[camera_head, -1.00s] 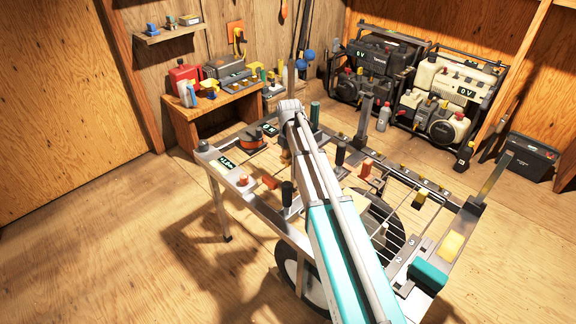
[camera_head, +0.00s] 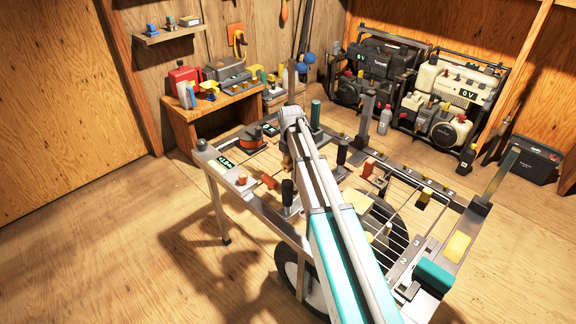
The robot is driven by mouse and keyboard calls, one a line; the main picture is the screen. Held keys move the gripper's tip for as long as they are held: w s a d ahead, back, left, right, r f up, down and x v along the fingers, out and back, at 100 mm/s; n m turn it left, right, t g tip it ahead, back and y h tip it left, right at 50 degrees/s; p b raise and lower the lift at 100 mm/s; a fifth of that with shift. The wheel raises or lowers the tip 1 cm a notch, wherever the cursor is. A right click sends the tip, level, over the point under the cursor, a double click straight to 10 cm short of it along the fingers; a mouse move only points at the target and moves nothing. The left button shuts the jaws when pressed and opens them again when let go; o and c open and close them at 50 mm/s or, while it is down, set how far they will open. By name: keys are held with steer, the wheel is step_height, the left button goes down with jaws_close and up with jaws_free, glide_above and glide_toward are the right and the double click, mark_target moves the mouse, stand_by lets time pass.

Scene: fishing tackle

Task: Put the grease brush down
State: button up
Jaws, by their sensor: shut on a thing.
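My gripper (camera_head: 287,153) is at the end of my arm, over the left part of the wheeled work frame (camera_head: 222,172). It points down and is mostly hidden by my wrist. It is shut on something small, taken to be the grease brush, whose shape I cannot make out. A brownish part shows just under the wrist, above a dark upright cylinder (camera_head: 287,191) on the frame. I cannot tell whether the held thing touches anything.
The frame carries an orange-and-dark reel (camera_head: 249,138), a green cylinder (camera_head: 315,112), a teal block (camera_head: 435,274) and upright posts. A wooden bench (camera_head: 214,111) and generators (camera_head: 440,125) stand behind. The floor at left is clear.

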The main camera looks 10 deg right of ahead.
steer(key=shift+f, duration=0.25)
steer(key=o, duration=1)
steer(key=shift+r, duration=0.2)
step_height(320, 180, up, 12)
steer(key=p, duration=1.2)
stand_by(0.5)
steer(key=shift+s, duration=0.1)
